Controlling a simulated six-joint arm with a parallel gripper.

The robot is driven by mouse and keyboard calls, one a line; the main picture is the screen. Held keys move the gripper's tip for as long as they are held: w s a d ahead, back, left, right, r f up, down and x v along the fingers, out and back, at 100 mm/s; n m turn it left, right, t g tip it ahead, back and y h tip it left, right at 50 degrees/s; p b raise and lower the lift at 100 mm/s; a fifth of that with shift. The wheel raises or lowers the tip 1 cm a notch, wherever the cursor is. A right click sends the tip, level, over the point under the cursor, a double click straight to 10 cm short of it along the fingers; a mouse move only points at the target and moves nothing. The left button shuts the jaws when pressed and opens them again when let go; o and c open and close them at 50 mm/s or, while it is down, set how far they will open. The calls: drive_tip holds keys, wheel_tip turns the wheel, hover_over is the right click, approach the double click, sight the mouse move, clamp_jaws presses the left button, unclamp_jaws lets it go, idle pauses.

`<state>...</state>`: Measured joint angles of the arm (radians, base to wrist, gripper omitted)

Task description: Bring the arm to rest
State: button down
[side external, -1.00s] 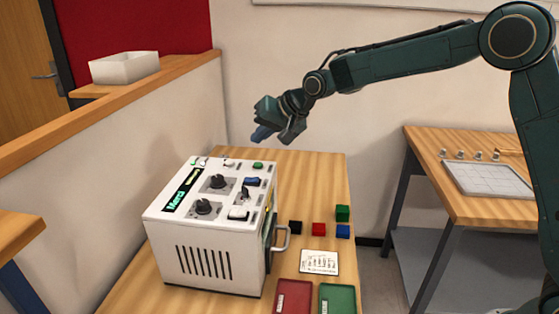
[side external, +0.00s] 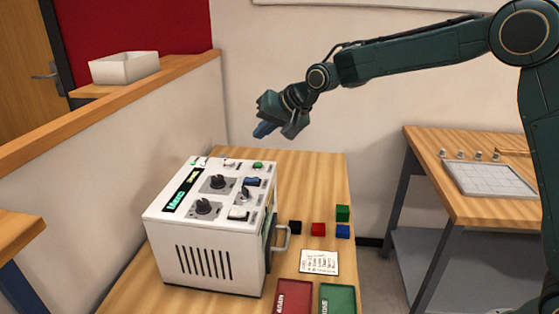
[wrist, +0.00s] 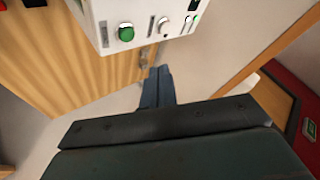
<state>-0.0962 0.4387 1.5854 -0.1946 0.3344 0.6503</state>
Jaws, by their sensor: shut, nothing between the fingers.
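My gripper (side external: 262,130) is in the air above the back of the wooden table, behind and above the white laser marker (side external: 210,262). Its blue fingers are together and hold nothing; they also show in the wrist view (wrist: 157,82). The marker stands on the table with black knobs, switches, a green button and a lit display on its top. Its green button (wrist: 126,32) shows near the top of the wrist view. My gripper touches nothing.
Black (side external: 295,227), red (side external: 318,229), green (side external: 342,213) and blue (side external: 342,231) blocks lie right of the marker. A note card (side external: 319,262), a red tray (side external: 293,291) and a green tray (side external: 338,292) are in front. A low partition wall (side external: 150,140) runs along the left.

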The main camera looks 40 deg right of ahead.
drive_tip(key=s+d+r+n+g+h, duration=0.1)
drive_tip(key=s+d+r, duration=0.2)
drive_tip(key=s, duration=0.7)
drive_tip(key=s+d+r+n+h, duration=0.1)
drive_tip(key=s+d+r, duration=0.25)
drive_tip(key=s, duration=0.65)
drive_tip(key=s+d+f+n+g, duration=0.1)
drive_tip(key=s+d+f, duration=0.1)
drive_tip(key=s, duration=0.9)
drive_tip(key=s+d+f+n+h, duration=0.1)
drive_tip(key=s+d+f, duration=0.1)
drive_tip(key=s, duration=0.9)
drive_tip(key=shift+s+f+n+g, duration=0.4)
drive_tip(key=shift+f, duration=0.1)
drive_tip(key=shift+d, duration=0.1)
